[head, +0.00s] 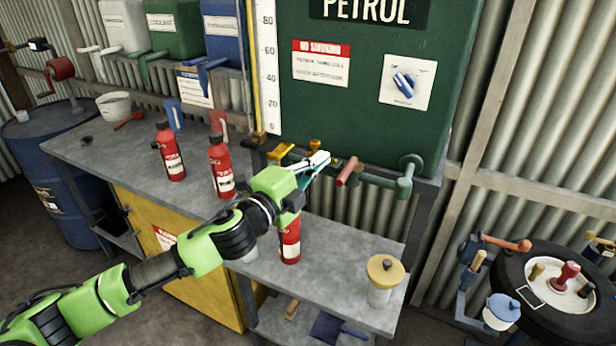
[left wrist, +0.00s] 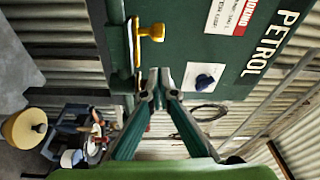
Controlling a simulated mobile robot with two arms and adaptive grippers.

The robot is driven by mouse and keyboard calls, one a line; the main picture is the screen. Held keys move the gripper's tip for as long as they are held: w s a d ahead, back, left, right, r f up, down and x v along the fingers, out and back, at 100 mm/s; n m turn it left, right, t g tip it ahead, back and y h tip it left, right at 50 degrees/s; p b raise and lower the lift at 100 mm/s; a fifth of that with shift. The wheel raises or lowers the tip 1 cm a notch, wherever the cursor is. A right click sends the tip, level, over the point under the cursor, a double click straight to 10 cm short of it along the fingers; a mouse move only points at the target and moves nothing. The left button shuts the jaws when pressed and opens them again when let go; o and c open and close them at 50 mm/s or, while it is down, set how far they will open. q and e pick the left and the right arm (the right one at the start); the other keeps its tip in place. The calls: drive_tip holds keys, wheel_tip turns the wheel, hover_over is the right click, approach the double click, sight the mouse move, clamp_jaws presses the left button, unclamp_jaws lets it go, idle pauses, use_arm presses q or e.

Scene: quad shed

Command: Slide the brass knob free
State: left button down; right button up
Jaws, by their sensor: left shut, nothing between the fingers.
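The brass knob (head: 281,152) sits at the lower edge of the green petrol tank (head: 360,120), just left of my left gripper's fingers in the head view. In the left wrist view the brass knob (left wrist: 150,33) stands out from the tank, above and apart from the fingertips. My left gripper (head: 322,158) is shut and empty; its closed fingertips also show in the left wrist view (left wrist: 160,80). It is close in front of the tank's lower edge. Whether the fingers touch anything there is unclear. My right gripper is out of view.
A red-handled valve (head: 347,171) and green pipe (head: 406,180) lie right of my gripper. Red bottles (head: 221,165) stand on the grey bench (head: 335,285), one partly behind my arm. A yellow-lidded jar (head: 382,280) stands at the bench's right end.

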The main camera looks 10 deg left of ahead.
use_arm(q)
drive_tip(key=v, duration=0.2)
drive_tip(key=b+v, duration=0.1)
drive_tip(key=v, duration=0.1)
drive_tip(key=shift+s+d+r, duration=0.1)
drive_tip(key=shift+s+d, duration=0.15)
drive_tip(key=shift+s, duration=0.2)
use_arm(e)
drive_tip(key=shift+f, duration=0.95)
